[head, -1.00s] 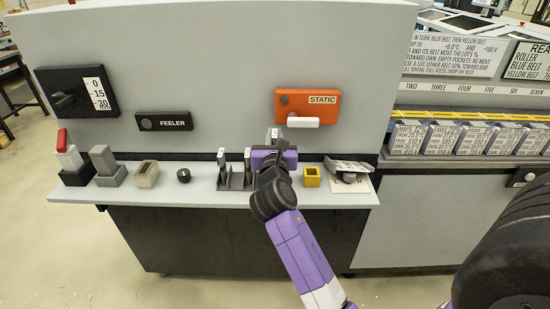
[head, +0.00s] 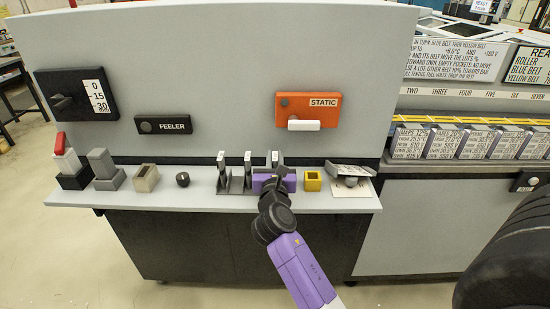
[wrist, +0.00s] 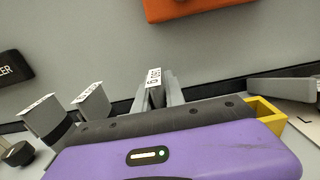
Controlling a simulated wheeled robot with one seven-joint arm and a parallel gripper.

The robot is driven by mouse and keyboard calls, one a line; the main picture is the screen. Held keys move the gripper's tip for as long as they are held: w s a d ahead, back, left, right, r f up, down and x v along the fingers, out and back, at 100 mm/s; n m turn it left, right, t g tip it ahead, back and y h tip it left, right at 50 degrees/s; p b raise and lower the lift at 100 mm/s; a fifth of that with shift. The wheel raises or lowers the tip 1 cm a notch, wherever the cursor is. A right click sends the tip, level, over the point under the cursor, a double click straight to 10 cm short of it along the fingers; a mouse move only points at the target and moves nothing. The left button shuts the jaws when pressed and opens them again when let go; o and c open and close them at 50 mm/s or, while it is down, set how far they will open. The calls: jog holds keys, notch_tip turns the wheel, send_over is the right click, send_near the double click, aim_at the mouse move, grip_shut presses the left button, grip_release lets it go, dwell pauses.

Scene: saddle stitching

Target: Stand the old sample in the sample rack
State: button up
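My gripper (head: 275,160) is low over the ledge, fingers pointing away from me. In the wrist view its two grey fingers (wrist: 159,91) are closed on either side of a slim grey sample with a white printed label (wrist: 154,77), apparently the old sample. The grey sample rack (head: 236,184) is on the ledge just left of my gripper. Two labelled upright pieces stand at it, one at its left (head: 221,166) and one nearer my gripper (head: 248,165). My purple gripper body hides the held sample's lower end, so I cannot tell whether it touches the rack or ledge.
A yellow open holder (head: 312,180) stands close right of my gripper, then a grey tilted plate (head: 350,170) over a white card. A black knob (head: 183,178) and a beige holder (head: 146,176) are left. The orange STATIC box (head: 308,108) is above.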

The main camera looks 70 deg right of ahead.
jog(key=o, duration=0.4)
jog(key=shift+c, duration=0.2)
jog(key=shift+r, duration=0.1)
jog(key=shift+a, duration=0.15)
jog(key=v, duration=1.1)
jog(key=shift+s+a+b, duration=0.15)
jog(key=shift+a+b, duration=0.25)
